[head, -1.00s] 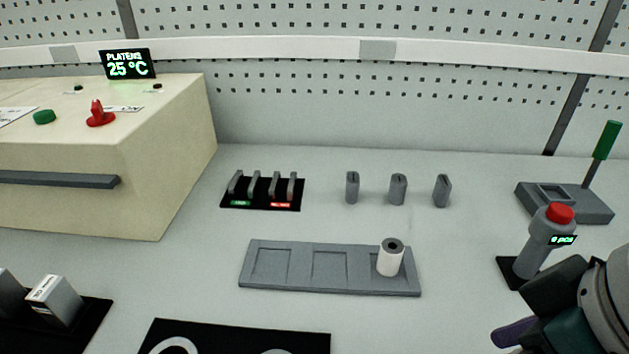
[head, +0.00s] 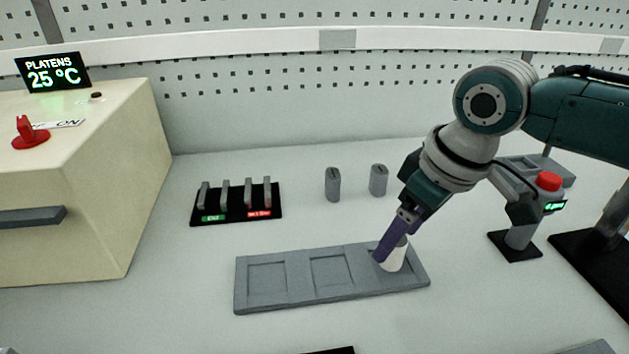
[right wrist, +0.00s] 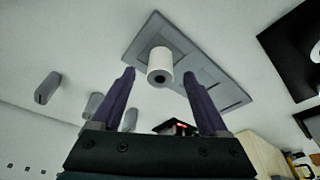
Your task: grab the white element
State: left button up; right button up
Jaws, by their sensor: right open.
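The white element (head: 395,259), a small white cylinder with a dark hole in its end, stands in the right recess of the grey tray (head: 290,298). In the head view my right gripper (head: 388,249) is at the element, and its purple finger hides part of it. In the right wrist view the white element (right wrist: 160,64) shows beyond and between the two spread fingertips of my right gripper (right wrist: 159,80), with room on both sides. The right gripper is open and empty. My left gripper is not in view.
Grey spindles (head: 333,185) stand behind the tray. A black rack with several grey levers (head: 237,197) is at the back left, near the cream machine (head: 85,180). A red-topped grey post (head: 530,215) stands right of the tray. The table in front of the tray is mostly clear.

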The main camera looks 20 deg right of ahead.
jog(key=shift+x, duration=1.2)
grip_shut()
